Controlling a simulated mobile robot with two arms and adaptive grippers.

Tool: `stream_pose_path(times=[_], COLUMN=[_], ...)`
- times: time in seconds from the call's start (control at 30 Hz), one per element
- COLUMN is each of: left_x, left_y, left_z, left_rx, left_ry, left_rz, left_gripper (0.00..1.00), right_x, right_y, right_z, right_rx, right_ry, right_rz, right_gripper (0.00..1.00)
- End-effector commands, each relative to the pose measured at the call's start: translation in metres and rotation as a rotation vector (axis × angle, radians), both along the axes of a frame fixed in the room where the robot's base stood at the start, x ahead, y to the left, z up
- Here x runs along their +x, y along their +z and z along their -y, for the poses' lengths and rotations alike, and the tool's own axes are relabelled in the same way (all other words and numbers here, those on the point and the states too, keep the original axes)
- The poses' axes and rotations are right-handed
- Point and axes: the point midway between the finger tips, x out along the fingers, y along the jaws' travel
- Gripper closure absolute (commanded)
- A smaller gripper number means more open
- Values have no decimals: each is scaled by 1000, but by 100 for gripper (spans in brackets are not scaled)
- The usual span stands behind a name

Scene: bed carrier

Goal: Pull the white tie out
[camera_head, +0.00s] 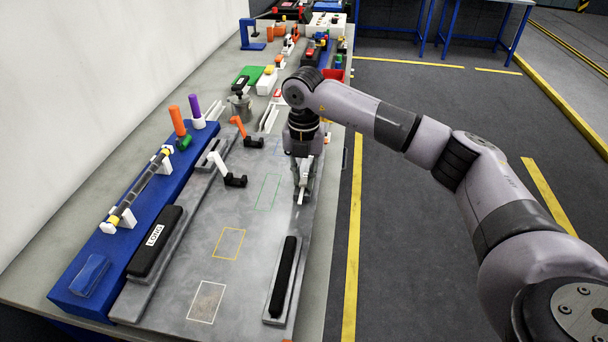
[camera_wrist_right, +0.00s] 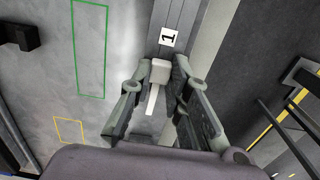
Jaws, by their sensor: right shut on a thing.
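The white tie (camera_wrist_right: 155,88) shows between the fingers of my right gripper (camera_wrist_right: 165,112) in the right wrist view. It has a blocky head and a thin tail pointing towards the camera. In the head view my right gripper (camera_head: 303,183) is low over the right edge of the grey plate (camera_head: 238,195), shut on the white tie (camera_head: 300,197), whose thin end shows below the fingers. A grey rail with a white label "1" (camera_wrist_right: 168,38) lies just beyond the tie's head. Whether the tie's head touches the rail cannot be told. My left gripper is not in view.
A black bar (camera_head: 283,276) lies on the plate's right side, a black "LONG" block (camera_head: 155,240) on its left. Black-and-white (camera_head: 228,170) and orange-topped (camera_head: 246,132) fixtures stand near the gripper. A blue rack (camera_head: 88,262) runs along the left. The plate's marked middle is clear.

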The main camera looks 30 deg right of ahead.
Motion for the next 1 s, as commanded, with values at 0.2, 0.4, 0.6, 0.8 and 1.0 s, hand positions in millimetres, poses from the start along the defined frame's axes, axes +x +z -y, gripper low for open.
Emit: stream_pose_path(times=[0.2,0.4,0.6,0.8,1.0], left_x=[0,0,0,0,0], left_y=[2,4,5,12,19], left_z=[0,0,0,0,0], left_rx=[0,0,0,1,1], left_ry=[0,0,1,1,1], left_rz=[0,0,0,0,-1], left_gripper=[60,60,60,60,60], right_x=[0,1,0,0,0], right_y=[3,6,7,17,27], right_z=[0,0,0,0,0], right_rx=[1,1,0,0,1], right_ry=[0,0,0,0,0], right_rz=[2,3,1,1,1], right_gripper=[100,100,100,100,100])
